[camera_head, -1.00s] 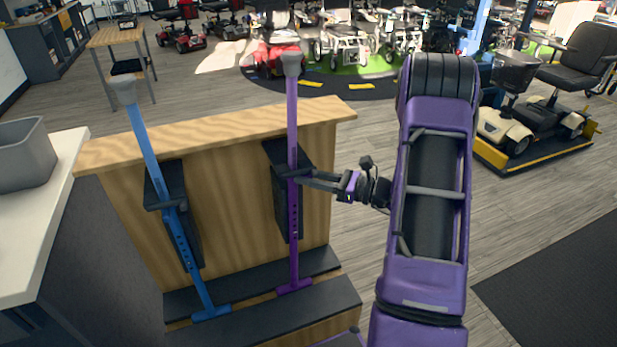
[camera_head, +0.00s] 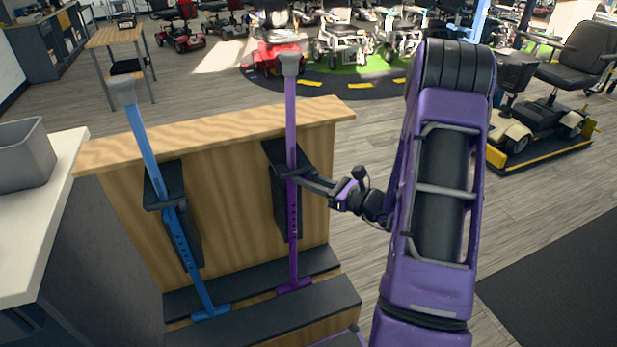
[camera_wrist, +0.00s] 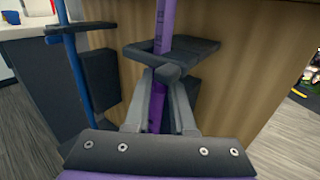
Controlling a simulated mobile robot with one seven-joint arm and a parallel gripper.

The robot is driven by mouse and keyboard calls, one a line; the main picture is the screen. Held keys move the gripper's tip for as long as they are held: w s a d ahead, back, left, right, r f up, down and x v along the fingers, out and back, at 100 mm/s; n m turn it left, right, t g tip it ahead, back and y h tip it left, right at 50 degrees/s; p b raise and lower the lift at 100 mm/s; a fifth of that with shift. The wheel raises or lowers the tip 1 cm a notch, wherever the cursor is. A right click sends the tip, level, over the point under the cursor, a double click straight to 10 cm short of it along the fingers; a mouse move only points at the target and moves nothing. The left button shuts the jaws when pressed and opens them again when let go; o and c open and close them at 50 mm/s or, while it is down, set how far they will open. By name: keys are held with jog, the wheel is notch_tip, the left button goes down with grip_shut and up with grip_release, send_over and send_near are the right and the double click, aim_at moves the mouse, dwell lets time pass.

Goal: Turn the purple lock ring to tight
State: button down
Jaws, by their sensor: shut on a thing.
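A purple post (camera_head: 292,120) with a T-shaped grip on top and a row of holes low down stands upright at the wooden stand. My gripper (camera_head: 305,182) reaches in from the right. The fingertips partly hide the contact, and no tight mark is readable.
A white counter with a grey bin (camera_head: 25,155) is at far left.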

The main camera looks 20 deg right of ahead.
jog(key=shift+s+a+r+m+t+h, duration=0.1)
jog(key=shift+a+m+t+h, duration=0.45)
jog(key=shift+m+h, duration=0.95)
jog(key=shift+s+a+r+m+t+h, duration=0.1)
jog(key=shift+a+m+t+h, duration=0.6)
jog(key=shift+h, duration=1.35)
jog(key=shift+a+r+m+t+h, duration=0.1)
jog(key=shift+a+m+t+h, duration=0.2)
jog(key=shift+m+h, duration=1.3)
jog(key=shift+h, duration=0.45)
jog(key=c, duration=0.8)
grip_release()
jog(key=shift+w+f, duration=0.1)
jog(key=shift+f, duration=0.05)
jog(key=shift+d, duration=0.1)
jog(key=shift+f, duration=0.1)
jog(key=shift+s+d, duration=0.1)
jog(key=shift+s, duration=0.15)
